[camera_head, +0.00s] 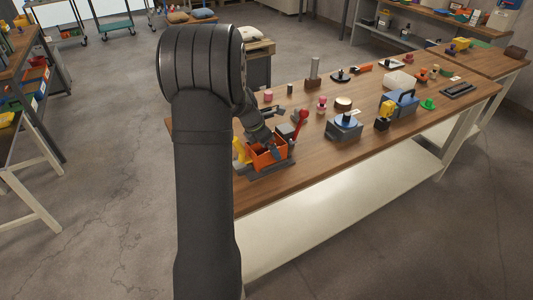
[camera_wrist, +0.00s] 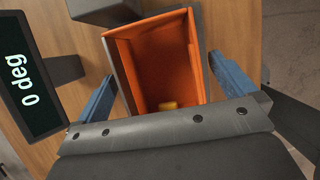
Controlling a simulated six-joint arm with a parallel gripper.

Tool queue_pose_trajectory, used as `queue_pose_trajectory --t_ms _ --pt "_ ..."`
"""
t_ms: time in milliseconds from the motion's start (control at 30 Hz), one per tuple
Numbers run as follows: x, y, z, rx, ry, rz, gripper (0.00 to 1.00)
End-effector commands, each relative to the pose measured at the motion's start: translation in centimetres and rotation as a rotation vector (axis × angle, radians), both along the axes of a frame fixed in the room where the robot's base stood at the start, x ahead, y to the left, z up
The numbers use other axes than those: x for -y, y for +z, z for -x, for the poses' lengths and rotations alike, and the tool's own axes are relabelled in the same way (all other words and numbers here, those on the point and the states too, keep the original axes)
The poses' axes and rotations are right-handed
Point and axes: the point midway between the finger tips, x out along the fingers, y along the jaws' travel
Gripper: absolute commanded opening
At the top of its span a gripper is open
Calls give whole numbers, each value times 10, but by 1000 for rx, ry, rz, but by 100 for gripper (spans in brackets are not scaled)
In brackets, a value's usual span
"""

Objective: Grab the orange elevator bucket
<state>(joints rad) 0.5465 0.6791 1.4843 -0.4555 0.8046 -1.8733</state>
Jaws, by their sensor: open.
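The orange elevator bucket (camera_head: 270,156) sits near the front left edge of the long wooden table in the head view. In the wrist view the open-topped orange bucket (camera_wrist: 139,62) fills the middle, with a small yellow piece inside at its lower end. My gripper (camera_wrist: 162,70) is open, with one blue-padded finger on either side of the bucket. The right finger is close to the bucket's wall; I cannot tell whether it touches. In the head view my gripper (camera_head: 263,136) is just above the bucket, partly hidden by my own arm.
A dark display (camera_wrist: 28,80) reading "0 deg" is at the left in the wrist view. A red-topped tool (camera_head: 301,119) stands close behind the bucket. A grey block with a blue disc (camera_head: 345,124) and a blue toolbox (camera_head: 402,101) stand farther right.

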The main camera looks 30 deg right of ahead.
Motion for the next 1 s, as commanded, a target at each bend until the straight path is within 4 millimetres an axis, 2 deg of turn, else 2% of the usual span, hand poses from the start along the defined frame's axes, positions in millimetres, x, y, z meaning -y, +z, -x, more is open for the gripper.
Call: queue_pose_trajectory --t_ms 133,167,400,467,633,733,1000 --pt "0 0 0 0 0 1 100" --pt "0 1 0 0 0 1 96" --pt "0 1 0 0 0 0 49" --pt "0 1 0 1 0 1 43" --pt "0 2 0 1 0 1 43" --pt "0 10 -1 2 0 3 43" --pt "0 62 -1 5 0 4 43"
